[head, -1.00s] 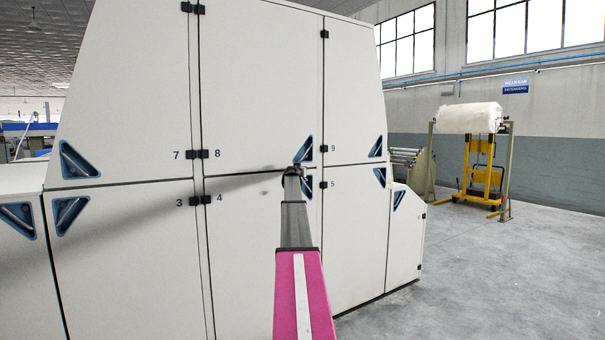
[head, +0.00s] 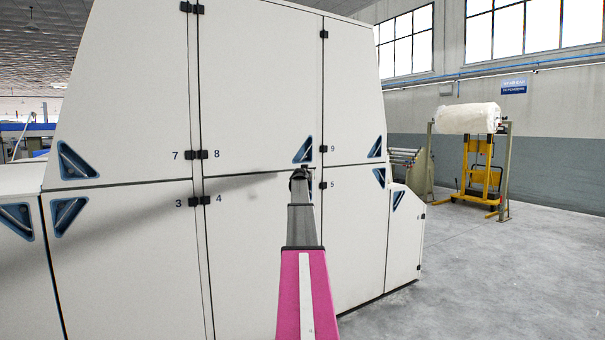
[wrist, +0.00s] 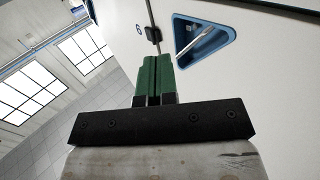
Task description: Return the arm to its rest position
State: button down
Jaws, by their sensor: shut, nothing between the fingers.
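My arm reaches forward from the bottom of the head view, with a pink section and grey sections beyond it. My gripper (head: 302,172) is at its far end, small and hard to make out there, in front of the pale machine cabinet (head: 258,95). In the wrist view my gripper (wrist: 154,75) shows its two green fingers pressed together, with nothing between them. The fingers point towards the cabinet's panel and a blue-framed triangular handle recess (wrist: 203,42). I cannot tell how far they are from the panel.
The cabinet with numbered doors fills the left and middle of the head view. A yellow lifting stand (head: 484,178) and a white roll (head: 468,118) stand at the back right. The grey floor (head: 470,270) on the right is clear.

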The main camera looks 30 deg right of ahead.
jog(key=s, duration=0.6)
jog(key=shift+a, duration=0.15)
jog(key=s+a+f+n+g+y, duration=0.2)
jog(key=s+a+f+y, duration=0.15)
jog(key=a+f, duration=1.35)
jog(key=s+a+f+n+g+y, duration=0.1)
jog(key=s+a+f+g+y, duration=0.3)
jog(key=a+f, duration=1.2)
jog(key=s+a+f+n+g+y, duration=0.2)
jog(key=s+a+f, duration=0.4)
jog(key=s+a, duration=0.4)
jog(key=s+a+f+n+g+y, duration=0.1)
jog(key=s+a+f+n+g, duration=0.1)
jog(key=s+a+f, duration=0.5)
jog(key=s+a+f+n+g+y, duration=0.2)
jog(key=s+a+f, duration=0.4)
jog(key=s+a, duration=0.7)
jog(key=shift+a+f+y, duration=0.2)
jog(key=shift+a+y, duration=0.15)
jog(key=shift+a, duration=0.55)
jog(key=shift+s, duration=0.1)
